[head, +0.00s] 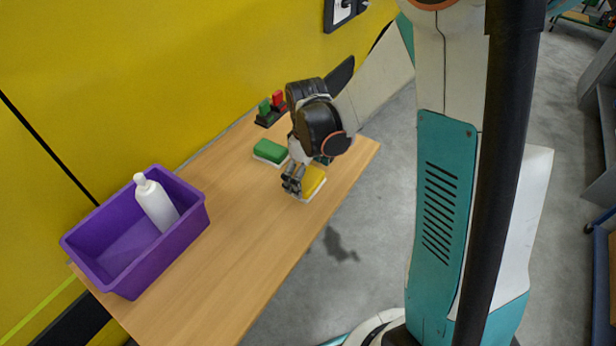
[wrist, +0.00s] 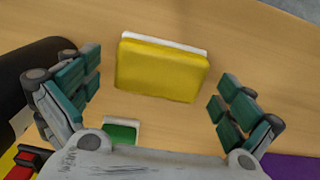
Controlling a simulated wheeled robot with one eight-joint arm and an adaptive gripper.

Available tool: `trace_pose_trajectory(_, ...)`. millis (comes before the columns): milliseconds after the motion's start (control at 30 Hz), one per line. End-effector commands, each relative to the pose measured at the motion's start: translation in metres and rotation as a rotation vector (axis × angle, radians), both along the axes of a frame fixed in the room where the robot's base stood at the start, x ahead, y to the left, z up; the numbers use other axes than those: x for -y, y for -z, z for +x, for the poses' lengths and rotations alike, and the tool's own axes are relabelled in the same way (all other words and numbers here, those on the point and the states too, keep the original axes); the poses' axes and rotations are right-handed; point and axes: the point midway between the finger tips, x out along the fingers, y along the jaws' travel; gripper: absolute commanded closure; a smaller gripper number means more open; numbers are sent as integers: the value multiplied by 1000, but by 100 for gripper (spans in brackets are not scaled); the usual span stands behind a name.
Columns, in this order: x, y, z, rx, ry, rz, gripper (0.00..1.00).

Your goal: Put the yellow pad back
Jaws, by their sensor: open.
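The yellow pad (head: 313,181) lies on the wooden table (head: 240,226) toward its right end, with a white layer at its edge. In the wrist view the yellow pad (wrist: 161,71) lies ahead of and between the open fingers, with wood showing on both sides of it. My gripper (head: 294,182) is open and empty, low over the table beside the yellow pad. The gripper's two teal-padded fingers (wrist: 155,98) are spread wide in the wrist view. A green pad (head: 270,151) with a white base lies nearby toward the wall, and it shows partly in the wrist view (wrist: 121,131).
A purple bin (head: 97,263) with a white bottle (head: 156,205) leaning in it stands at the table's left end. A dark holder with red (head: 278,99) and green (head: 264,107) pieces stands by the yellow wall (head: 190,60). The table's middle is clear.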

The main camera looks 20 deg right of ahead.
Motion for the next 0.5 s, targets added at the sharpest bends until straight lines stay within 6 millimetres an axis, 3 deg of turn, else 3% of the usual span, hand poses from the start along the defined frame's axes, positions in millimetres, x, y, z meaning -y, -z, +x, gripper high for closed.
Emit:
trace_pose_trajectory(300,-1,-69,0,0,0,0,0)
trace_pose_trajectory(500,-1,-98,-1,0,0,0,0)
